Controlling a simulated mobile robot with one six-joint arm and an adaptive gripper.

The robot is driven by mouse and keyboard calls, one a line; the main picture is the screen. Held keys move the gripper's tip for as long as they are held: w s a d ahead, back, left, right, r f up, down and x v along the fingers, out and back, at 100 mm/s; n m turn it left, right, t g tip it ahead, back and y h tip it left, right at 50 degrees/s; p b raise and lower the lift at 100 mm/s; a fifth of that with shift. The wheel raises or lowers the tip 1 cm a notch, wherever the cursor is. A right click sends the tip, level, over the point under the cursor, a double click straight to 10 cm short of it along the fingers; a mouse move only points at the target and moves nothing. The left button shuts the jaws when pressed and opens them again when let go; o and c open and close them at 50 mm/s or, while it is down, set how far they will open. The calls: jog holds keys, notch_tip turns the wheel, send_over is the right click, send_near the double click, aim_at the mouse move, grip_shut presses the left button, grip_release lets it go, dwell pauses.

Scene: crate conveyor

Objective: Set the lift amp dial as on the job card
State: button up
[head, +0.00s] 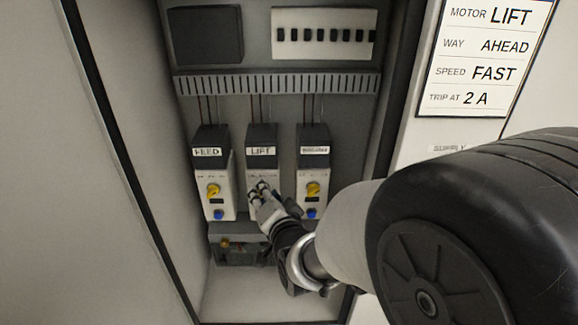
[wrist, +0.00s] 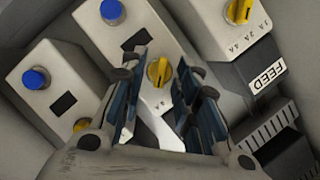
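The lift unit (head: 262,160), labelled LIFT, is the middle of three units in the cabinet. My gripper (head: 262,189) is in front of its lower face and hides its dial in the head view. In the wrist view the yellow lift dial (wrist: 158,72) shows between my two open fingers, with a gap on each side. A "4A" mark is near the dial; I cannot tell exactly which mark it points to. A blue button (wrist: 112,10) is on the same unit. The job card (head: 490,58) reads motor LIFT, way AHEAD, speed FAST, trip at 2 A.
The FEED unit (head: 212,175) stands left of the lift unit, and a third unit (head: 313,165) stands right; both carry a yellow dial and blue button. A slotted duct (head: 278,85) runs above them. A row of breakers (head: 324,36) is at the top.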

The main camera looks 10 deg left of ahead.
jog(key=shift+c, duration=0.5)
grip_shut()
jog(key=shift+r, duration=0.1)
jog(key=shift+s+a+r+n+h+p, duration=0.1)
jog(key=shift+a+n+h+p, duration=0.1)
jog(key=shift+n+h+p, duration=1.3)
jog(key=shift+s+a+r+n+h+p, duration=0.15)
jog(key=shift+n+h+p, duration=0.65)
jog(key=shift+n+p, duration=1.25)
jog(key=shift+w+f+p, duration=0.1)
jog(key=shift+w+p, duration=0.05)
jog(key=shift+p, duration=0.25)
